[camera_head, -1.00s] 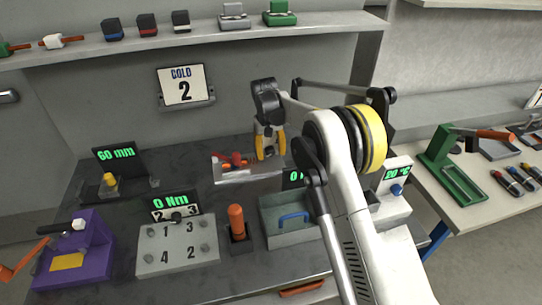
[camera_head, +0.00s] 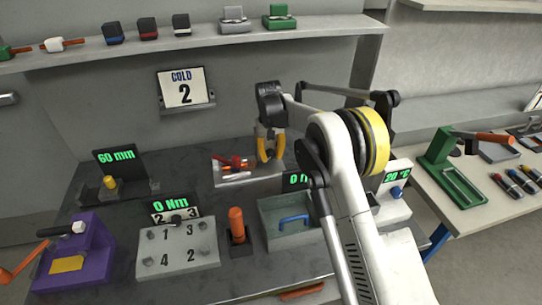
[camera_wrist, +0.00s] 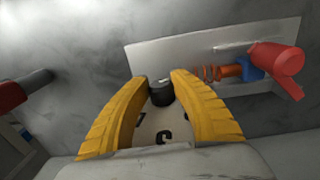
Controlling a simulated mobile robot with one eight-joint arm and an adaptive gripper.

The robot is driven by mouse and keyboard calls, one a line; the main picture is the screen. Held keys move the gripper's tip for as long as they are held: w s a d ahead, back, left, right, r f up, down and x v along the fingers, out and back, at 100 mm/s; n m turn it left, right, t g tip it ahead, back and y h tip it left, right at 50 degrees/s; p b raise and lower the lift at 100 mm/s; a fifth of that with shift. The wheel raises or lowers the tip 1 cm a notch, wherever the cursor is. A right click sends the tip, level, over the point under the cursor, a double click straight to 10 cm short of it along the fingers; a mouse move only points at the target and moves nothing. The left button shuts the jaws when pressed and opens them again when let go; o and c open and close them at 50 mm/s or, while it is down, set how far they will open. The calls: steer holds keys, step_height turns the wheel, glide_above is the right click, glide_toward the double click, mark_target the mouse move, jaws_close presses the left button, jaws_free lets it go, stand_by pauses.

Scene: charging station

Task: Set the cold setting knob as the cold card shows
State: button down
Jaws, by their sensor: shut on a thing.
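The cold card (camera_head: 185,87) on the back wall reads "COLD 2". My gripper (camera_head: 269,154) has yellow fingers pointing down at the right end of a pale plate (camera_head: 221,180). In the wrist view, my gripper (camera_wrist: 160,86) is shut on a small black knob (camera_wrist: 161,94) with a white mark on top. The knob stands on a pale dial (camera_wrist: 150,126) with dark figures, partly hidden by the fingers and palm, so I cannot tell which figure the mark meets. In the head view the knob is hidden by the fingers.
A red lever fitting with a blue part (camera_wrist: 275,63) lies close to the right finger in the wrist view. A grey tray with a blue handle (camera_head: 293,219), an orange-handled tool (camera_head: 237,224) and a numbered plate (camera_head: 179,247) stand in front. Dark tabletop is clear left of the pale plate.

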steer(key=shift+y, duration=0.5)
steer(key=shift+d+g+y+p, duration=0.15)
steer(key=shift+g+y+p, duration=0.25)
steer(key=shift+y, duration=0.5)
steer(key=y, duration=0.2)
steer(key=shift+f+g+y+b, duration=0.1)
steer(key=shift+g+y+b, duration=0.2)
steer(key=shift+g+y, duration=0.1)
steer(key=g+y+b, duration=0.1)
steer(key=y, duration=0.2)
steer(key=shift+f+y+b, duration=0.1)
steer(key=shift+y+b, duration=0.2)
steer(key=shift+g+y+b, duration=0.3)
steer(key=shift+y+b, duration=0.1)
steer(key=shift+y, duration=0.4)
steer(key=c, duration=1.1)
jaws_free()
steer(key=shift+o, duration=0.2)
